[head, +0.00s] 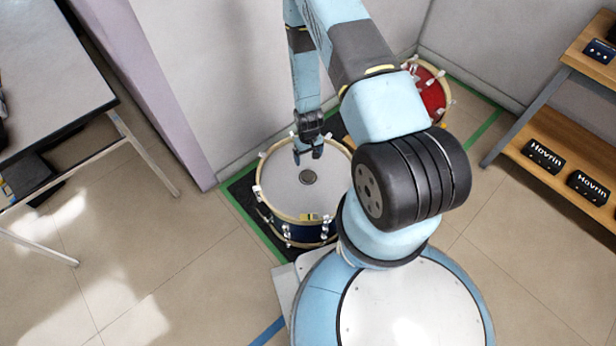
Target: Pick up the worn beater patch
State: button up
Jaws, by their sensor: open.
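The worn beater patch (308,177) is a small dark round disc on the pale mesh head of a blue drum (280,199). It lies near the middle of the drum head. My gripper (308,154) is open and points down above the drum head, a little beyond the patch in the picture. Its fingers look empty. I cannot tell its exact height above the drum head. The patch is in clear view, but its worn surface is too small to make out.
A red drum (430,92) stands behind my arm near the wall corner. A grey table (50,75) is at the left, and a wooden shelf (560,135) with black boxes is at the right. Tiled floor is free at lower left.

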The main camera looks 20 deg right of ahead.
aim_at(308, 176)
jog(key=shift+s+f, duration=0.1)
jog(key=shift+f, duration=6.5)
jog(key=shift+c, duration=0.4)
jog(key=c, duration=1.1)
